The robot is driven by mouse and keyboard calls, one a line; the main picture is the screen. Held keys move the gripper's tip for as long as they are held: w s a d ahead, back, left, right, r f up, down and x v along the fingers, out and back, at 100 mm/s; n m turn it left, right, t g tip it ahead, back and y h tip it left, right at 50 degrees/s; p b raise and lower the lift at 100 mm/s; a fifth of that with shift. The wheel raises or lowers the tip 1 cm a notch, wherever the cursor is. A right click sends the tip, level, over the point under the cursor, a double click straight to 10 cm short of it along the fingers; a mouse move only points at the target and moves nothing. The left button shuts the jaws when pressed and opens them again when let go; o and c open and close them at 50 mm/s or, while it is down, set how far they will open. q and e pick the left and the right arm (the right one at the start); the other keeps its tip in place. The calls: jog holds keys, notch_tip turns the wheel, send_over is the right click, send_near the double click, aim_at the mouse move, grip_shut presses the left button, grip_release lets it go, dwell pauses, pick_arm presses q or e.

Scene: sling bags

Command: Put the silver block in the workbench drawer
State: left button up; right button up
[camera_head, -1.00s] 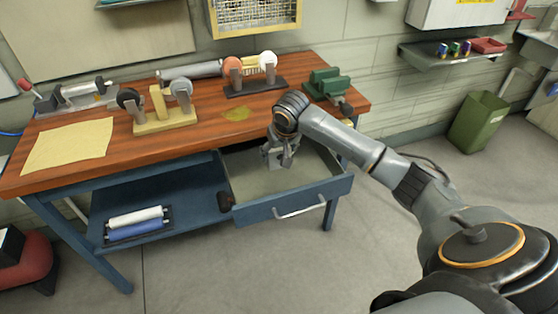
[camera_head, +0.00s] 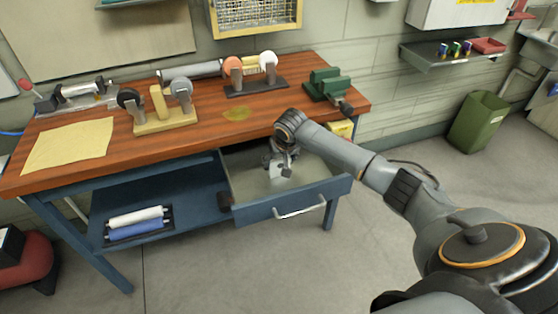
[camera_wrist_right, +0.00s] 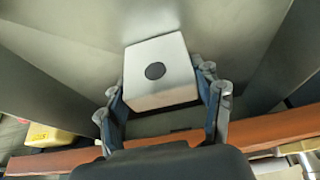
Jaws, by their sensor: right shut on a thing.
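The workbench drawer (camera_head: 250,211) is pulled out, with a blue front and a bare grey floor. My right gripper (camera_head: 282,167) is inside the drawer opening, pointing down. In the wrist view its two fingers (camera_wrist_right: 162,92) are closed on the sides of the silver block (camera_wrist_right: 142,88), a pale cube with a black dot on one face. In the head view the block is small and partly covered by the fingers. I cannot tell whether it touches the drawer floor. My left gripper is not in view.
The wooden bench top (camera_head: 205,130) overhangs the drawer's back part. A green vise (camera_head: 327,84) and a yellow box (camera_head: 341,129) are close to my right arm. A dark shelf (camera_head: 185,195) with rolls is left of the drawer. Floor in front is clear.

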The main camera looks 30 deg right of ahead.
jog(key=o, duration=1.6)
jog(key=v, duration=1.2)
jog(key=shift+d+r, duration=0.1)
